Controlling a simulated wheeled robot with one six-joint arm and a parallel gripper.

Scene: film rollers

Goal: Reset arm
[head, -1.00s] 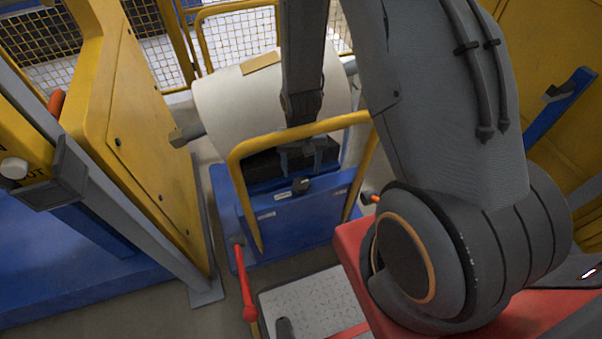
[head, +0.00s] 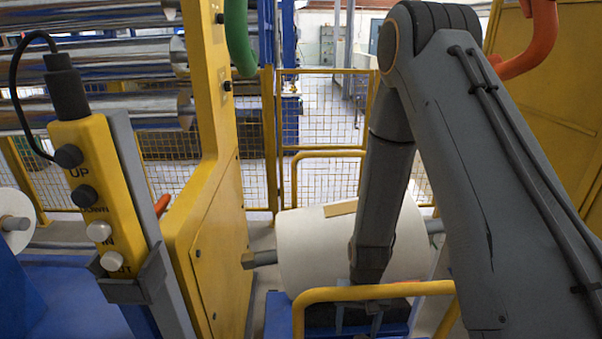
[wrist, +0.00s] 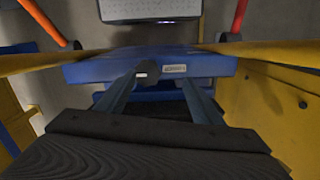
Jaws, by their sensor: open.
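My gripper (head: 369,277) is at the lower end of my dark grey arm (head: 455,120), in the middle of the head view. It points down in front of a large white film roll (head: 308,250), above the cart behind the yellow hoop rail (head: 400,290). Its fingers are small and hard to make out there, but it is open and nothing shows held in it.
A yellow control box (head: 88,165) with UP, DOWN and IN buttons hangs at left beside a yellow machine frame (head: 215,230). A yellow mesh fence (head: 325,115) stands behind the roll. An orange hose (head: 535,45) hangs top right.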

